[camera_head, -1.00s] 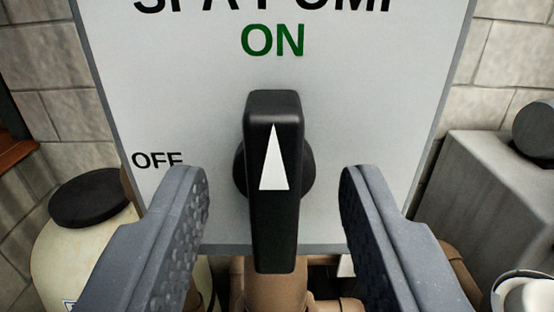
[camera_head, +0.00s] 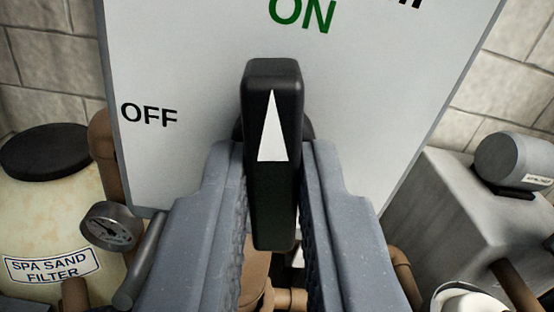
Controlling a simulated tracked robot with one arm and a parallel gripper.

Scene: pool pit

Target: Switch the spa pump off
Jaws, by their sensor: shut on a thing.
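The spa pump switch is a black rotary handle (camera_head: 272,195) with a white arrow, on a grey-white panel (camera_head: 200,60). The arrow points up to the green ON label (camera_head: 301,13). The OFF label (camera_head: 149,115) is at the left of the handle. My gripper (camera_head: 272,170) is shut on the handle, one finger on each side of its lower part. The fingers hide the lower part of the panel and most of the round base behind the handle.
A cream tank labelled SPA SAND FILTER (camera_head: 50,220) with a black lid stands at the left. A pressure gauge (camera_head: 111,227) and brown pipes are close to my left finger. A grey block (camera_head: 440,200) with a grey cylinder (camera_head: 515,160) stands at the right.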

